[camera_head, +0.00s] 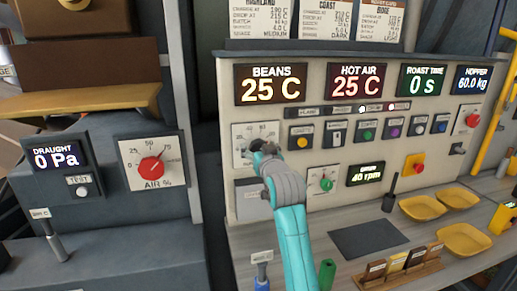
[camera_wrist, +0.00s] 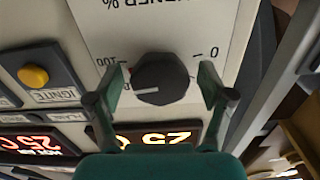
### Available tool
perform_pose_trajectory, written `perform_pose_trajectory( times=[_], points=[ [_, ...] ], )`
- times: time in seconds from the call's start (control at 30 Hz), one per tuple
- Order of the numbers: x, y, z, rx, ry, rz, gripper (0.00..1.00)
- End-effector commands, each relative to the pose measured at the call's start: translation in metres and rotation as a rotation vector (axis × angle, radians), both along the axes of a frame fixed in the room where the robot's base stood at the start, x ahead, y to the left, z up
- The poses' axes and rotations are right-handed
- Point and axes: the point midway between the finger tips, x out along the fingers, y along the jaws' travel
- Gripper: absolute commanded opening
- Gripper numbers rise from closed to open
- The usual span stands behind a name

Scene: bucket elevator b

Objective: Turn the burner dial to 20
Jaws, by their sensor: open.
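The burner dial (camera_wrist: 160,78) is a dark, many-sided knob on a white plate (camera_wrist: 170,25), seen upside down in the wrist view. A white line runs across the left half of its face, toward the side of the 100 label; the 0 label is at right. My gripper (camera_wrist: 165,74) is open, with one green finger on each side of the dial. Contact with the knob cannot be told. In the head view my gripper (camera_head: 262,150) is in front of the burner plate (camera_head: 239,130) and hides the dial.
An ignite button (camera_wrist: 34,76) sits beside the burner plate; it also shows in the head view (camera_head: 301,140). The air dial (camera_head: 151,167) is on a separate panel at left. A smaller dial (camera_head: 326,184) is below right. Yellow trays (camera_head: 422,208) stand on the counter.

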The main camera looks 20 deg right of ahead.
Motion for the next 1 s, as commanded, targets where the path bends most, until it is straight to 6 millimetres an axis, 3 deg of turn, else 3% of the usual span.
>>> perform_pose_trajectory(
  times=[0.3,0.57,1.0],
  points=[
    [0.0029,0.0000,-0.0004,0.000,0.001,0.000,0.80],
    [0.0027,0.0000,-0.0004,0.000,0.001,0.000,0.20],
    [0.0027,0.0000,-0.0005,-0.078,0.001,0.000,0.20]
  ],
)
